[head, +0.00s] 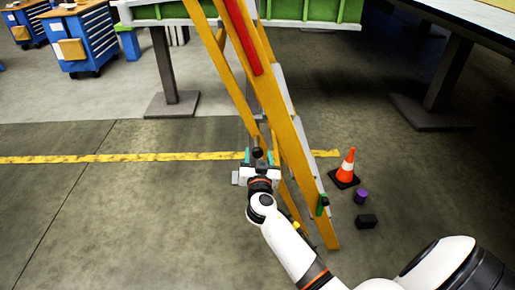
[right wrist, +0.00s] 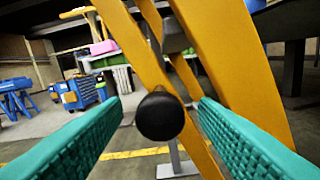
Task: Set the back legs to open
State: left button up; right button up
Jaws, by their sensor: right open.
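An orange-yellow stepladder (head: 285,125) stands in the middle of the head view, its rails close together and leaning. Which rails are its back legs, and how far they are spread, I cannot tell for sure. My right gripper (head: 259,157) is at the ladder's left side, low down. It is open, with teal fingers apart. In the right wrist view a round black knob (right wrist: 160,116) sits between the open fingers, with a gap on each side. The ladder's rails (right wrist: 245,65) rise right behind it. My left gripper is out of view.
An orange traffic cone (head: 346,168), a purple cylinder (head: 361,196) and a small black block (head: 366,221) stand on the floor right of the ladder. A green jig (head: 300,10) and blue tool cabinets (head: 88,40) are behind. The floor at left is clear.

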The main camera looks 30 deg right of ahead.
jog(key=shift+x, duration=1.7)
grip_shut()
